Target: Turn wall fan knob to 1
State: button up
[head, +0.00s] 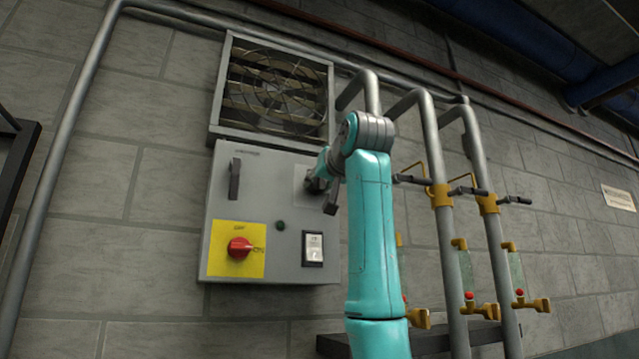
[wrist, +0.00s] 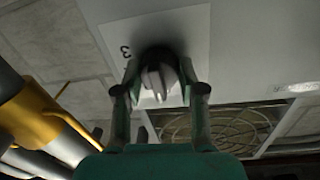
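The wall fan knob (wrist: 158,80) is a grey round dial with a raised ridge on a white label plate (wrist: 185,28). A "3" shows upside down on the plate left of the knob in the wrist view; no "1" can be made out. My gripper (wrist: 159,74) has one finger on each side of the knob. The fingers stand apart with the ridge between them; whether they touch its sides is unclear. In the head view my gripper (head: 318,180) is at the control box's (head: 215,195) upper right and hides the knob. The caged wall fan (head: 275,88) is above the box.
The box also has a dark handle (head: 234,178), a red rotary switch (head: 239,248) on yellow, a small dark round button (head: 281,226) and a white rocker switch (head: 313,248). Grey pipes (head: 432,140) with yellow fittings and valves stand close on the right.

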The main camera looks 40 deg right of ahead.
jog(key=shift+c, duration=0.5)
jog(key=shift+m, duration=0.4)
jog(key=m, duration=0.2)
jog(key=shift+m, duration=0.3)
jog(key=shift+r+m+g, duration=0.1)
jog(key=shift+m+g, duration=0.2)
jog(key=shift+m, duration=1.8)
jog(key=shift+y, duration=0.3)
jog(key=o, duration=1.1)
jog(key=shift+o, duration=0.2)
